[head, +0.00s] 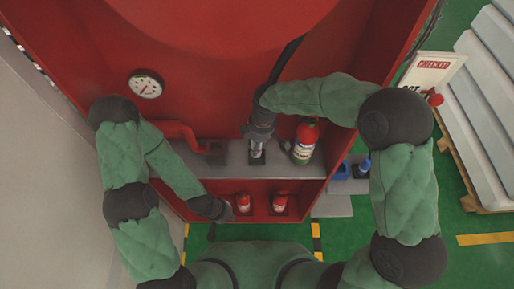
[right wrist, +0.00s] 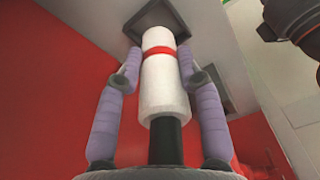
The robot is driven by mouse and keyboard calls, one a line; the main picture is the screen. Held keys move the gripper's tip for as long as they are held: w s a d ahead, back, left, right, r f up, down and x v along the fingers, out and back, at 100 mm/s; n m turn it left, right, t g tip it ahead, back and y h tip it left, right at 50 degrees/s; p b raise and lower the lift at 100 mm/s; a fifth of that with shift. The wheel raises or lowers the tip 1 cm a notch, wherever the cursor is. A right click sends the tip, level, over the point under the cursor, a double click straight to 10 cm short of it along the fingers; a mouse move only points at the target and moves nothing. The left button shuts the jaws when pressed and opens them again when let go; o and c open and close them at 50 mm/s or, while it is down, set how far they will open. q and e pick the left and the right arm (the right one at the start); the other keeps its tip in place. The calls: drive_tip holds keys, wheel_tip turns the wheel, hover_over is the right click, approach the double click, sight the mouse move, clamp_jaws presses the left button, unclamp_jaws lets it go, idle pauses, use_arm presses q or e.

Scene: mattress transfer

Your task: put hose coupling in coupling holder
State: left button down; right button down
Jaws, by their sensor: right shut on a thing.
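The hose coupling, a white cylinder with a red band, shows in the right wrist view (right wrist: 162,85) and as a small pale piece in the head view (head: 256,149). My right gripper (right wrist: 160,68) is shut on it, one finger on each side. The dark square coupling holder (right wrist: 187,17) is right at the coupling's far end; it also shows on the grey shelf (head: 258,159). The coupling points into the holder, but I cannot tell how deep its end sits. My left gripper (head: 226,210) is low at the cabinet's front, its fingers too small to read.
A black hose (head: 287,54) runs down the red cabinet to my right gripper. A red fire extinguisher (head: 304,143) stands close to the right. A red pipe (head: 183,130) is to the left, below a gauge (head: 146,84). Small red canisters (head: 243,202) stand on the lower shelf.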

drive_tip(key=shift+f, duration=1.05)
drive_tip(key=shift+f, duration=0.15)
drive_tip(key=c, duration=0.8)
unclamp_jaws()
drive_tip(key=r+p, duration=0.1)
drive_tip(key=r, duration=0.3)
drive_tip(key=d+r, duration=0.1)
drive_tip(key=r, duration=0.3)
drive_tip(key=r+p, duration=0.1)
drive_tip(key=r, duration=0.3)
drive_tip(key=shift+s+d+r+p, duration=0.1)
drive_tip(key=shift+d+p, duration=0.1)
drive_tip(key=shift+p, duration=0.1)
